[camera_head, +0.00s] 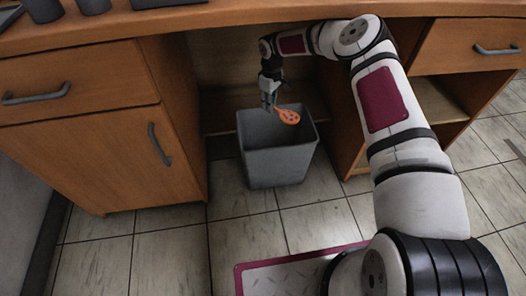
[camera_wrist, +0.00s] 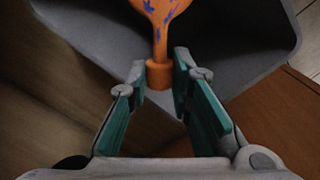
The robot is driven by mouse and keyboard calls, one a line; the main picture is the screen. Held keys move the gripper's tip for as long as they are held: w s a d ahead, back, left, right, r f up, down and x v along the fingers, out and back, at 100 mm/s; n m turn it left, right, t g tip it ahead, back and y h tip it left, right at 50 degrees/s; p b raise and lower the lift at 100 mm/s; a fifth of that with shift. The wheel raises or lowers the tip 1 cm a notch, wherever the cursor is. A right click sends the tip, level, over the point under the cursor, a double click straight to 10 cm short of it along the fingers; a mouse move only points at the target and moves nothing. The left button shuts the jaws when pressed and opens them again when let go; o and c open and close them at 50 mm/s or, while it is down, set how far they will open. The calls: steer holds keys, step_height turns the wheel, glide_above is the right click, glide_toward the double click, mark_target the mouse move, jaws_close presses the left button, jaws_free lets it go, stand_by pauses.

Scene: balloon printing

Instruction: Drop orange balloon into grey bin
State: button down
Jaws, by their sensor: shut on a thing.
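The orange balloon (camera_head: 289,117) with blue marks is above the open top of the grey bin (camera_head: 276,165). In the wrist view, the balloon (camera_wrist: 160,12) reaches out past the fingertips, and its orange neck end (camera_wrist: 159,75) lies between them. My gripper (camera_head: 270,101) is shut on this neck end, over the left back part of the bin's rim. The bin's grey inside (camera_wrist: 95,42) shows behind the balloon in the wrist view. The balloon's far end is cut off at the top of that view.
The bin stands on the tiled floor in the knee space of a wooden desk (camera_head: 235,27). A drawer cabinet (camera_head: 85,130) is on the left and an open shelf (camera_head: 440,100) on the right. The floor in front of the bin is clear.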

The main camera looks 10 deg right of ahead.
steer(key=f+b, duration=0.1)
steer(key=a+f+b, duration=0.1)
steer(key=f, duration=0.1)
steer(key=f+b, duration=0.1)
steer(key=f, duration=0.1)
steer(key=shift+w+a+f, duration=0.15)
steer(key=shift+w, duration=0.1)
stand_by(0.3)
steer(key=c, duration=1.3)
jaws_free()
steer(key=shift+c, duration=0.2)
